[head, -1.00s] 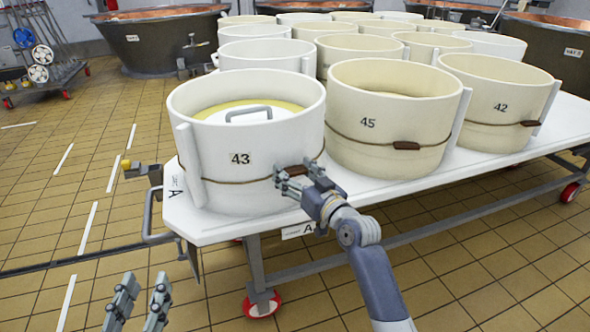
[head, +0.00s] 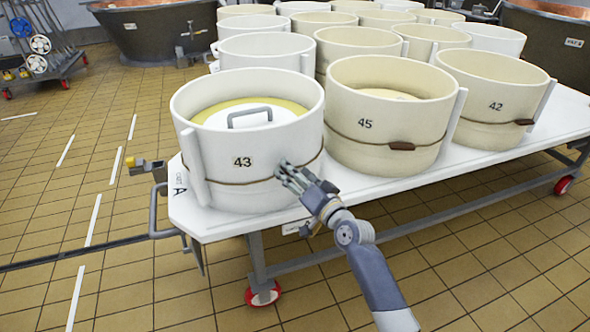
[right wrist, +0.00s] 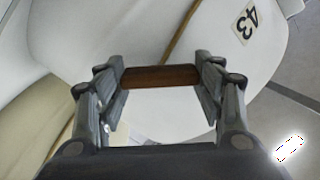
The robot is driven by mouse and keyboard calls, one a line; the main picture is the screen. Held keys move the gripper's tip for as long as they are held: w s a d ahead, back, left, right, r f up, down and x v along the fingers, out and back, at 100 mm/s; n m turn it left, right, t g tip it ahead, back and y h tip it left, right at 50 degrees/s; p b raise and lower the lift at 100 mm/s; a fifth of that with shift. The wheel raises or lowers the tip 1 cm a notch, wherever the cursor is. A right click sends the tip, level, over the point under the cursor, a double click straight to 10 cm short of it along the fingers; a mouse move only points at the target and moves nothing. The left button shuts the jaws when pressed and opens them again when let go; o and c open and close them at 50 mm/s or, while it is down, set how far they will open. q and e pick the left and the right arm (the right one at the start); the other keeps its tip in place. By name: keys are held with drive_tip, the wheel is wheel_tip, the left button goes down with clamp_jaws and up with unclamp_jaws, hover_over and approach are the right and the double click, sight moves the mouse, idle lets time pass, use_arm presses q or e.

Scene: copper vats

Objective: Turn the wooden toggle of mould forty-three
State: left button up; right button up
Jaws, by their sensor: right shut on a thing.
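Mould forty-three (head: 225,190) is a white round tub with a "43" label, at the front left of the white table in the head view. A cord runs around its wall. My right gripper (head: 287,174) is at the lower right of its front wall and hides the toggle in the head view. In the right wrist view the brown wooden toggle (right wrist: 160,77) spans between the two fingers of my right gripper (right wrist: 160,92), which are shut on its ends. The label (right wrist: 247,20) shows at the upper right there. My left gripper is out of view.
Mould 45 (head: 385,115) stands close to the right of mould forty-three, with mould 42 (head: 495,100) beyond it. Several more moulds fill the wheeled table (head: 380,190). The tiled floor at left and front is mostly clear.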

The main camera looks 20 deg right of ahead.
drive_tip(key=shift+r+m+p, duration=0.15)
drive_tip(key=shift+m+p, duration=0.3)
drive_tip(key=shift+m, duration=0.55)
drive_tip(key=shift+d+m, duration=0.1)
drive_tip(key=shift+m, duration=0.4)
drive_tip(key=m+p, duration=0.1)
drive_tip(key=m, duration=0.2)
drive_tip(key=shift+p, duration=0.3)
use_arm(q)
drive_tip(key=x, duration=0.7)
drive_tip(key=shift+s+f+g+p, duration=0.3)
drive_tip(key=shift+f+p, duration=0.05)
drive_tip(key=shift+p, duration=0.05)
use_arm(e)
drive_tip(key=shift+f+m, duration=0.15)
drive_tip(key=shift+m, duration=0.85)
drive_tip(key=shift+f+m, duration=0.1)
drive_tip(key=shift+m, duration=0.9)
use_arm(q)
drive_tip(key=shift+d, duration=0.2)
use_arm(e)
drive_tip(key=o, duration=1.1)
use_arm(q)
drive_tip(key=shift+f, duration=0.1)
